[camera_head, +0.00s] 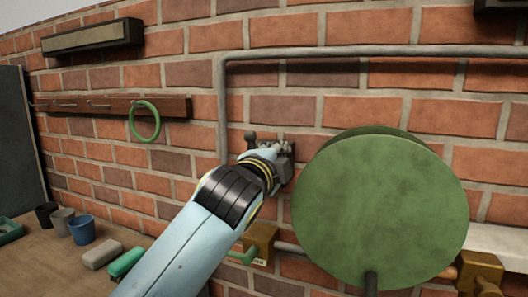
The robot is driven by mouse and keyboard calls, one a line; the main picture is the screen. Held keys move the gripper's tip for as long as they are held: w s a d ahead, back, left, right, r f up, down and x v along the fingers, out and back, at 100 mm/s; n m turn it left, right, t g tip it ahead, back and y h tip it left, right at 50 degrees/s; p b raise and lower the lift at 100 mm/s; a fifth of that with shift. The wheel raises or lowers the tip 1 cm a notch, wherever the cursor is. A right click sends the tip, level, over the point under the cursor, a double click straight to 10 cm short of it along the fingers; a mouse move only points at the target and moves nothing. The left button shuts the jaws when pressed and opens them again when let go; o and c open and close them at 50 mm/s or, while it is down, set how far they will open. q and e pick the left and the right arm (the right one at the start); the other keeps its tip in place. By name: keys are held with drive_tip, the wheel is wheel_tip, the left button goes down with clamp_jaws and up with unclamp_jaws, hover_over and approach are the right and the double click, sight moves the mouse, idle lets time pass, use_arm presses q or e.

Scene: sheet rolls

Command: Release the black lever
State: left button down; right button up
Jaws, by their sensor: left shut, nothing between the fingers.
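My left arm reaches up from the bottom of the head view to the brick wall. My left gripper (272,150) is shut at a dark grey fitting (287,167) below the grey pipe. A small dark knob-like piece (250,138) shows just left of the fingertips; it may be part of the black lever, but I cannot tell for sure. The gripper and wrist hide much of the fitting, and I cannot tell whether the fingers touch it. My right gripper is not in view.
A large green disc (380,210) stands close right of the gripper. A grey pipe (370,51) runs along the wall. Brass valves (262,240) sit below. A green ring (145,121) hangs from a wooden rail (105,106). Cups, including a blue one (82,230), stand lower left.

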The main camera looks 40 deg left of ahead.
use_arm(q)
drive_tip(key=a, duration=0.1)
drive_tip(key=w+a, duration=0.1)
drive_tip(key=a, duration=0.2)
drive_tip(key=shift+w+a+f+p, duration=0.15)
drive_tip(key=shift+f+p, duration=0.2)
drive_tip(key=shift+p, duration=0.05)
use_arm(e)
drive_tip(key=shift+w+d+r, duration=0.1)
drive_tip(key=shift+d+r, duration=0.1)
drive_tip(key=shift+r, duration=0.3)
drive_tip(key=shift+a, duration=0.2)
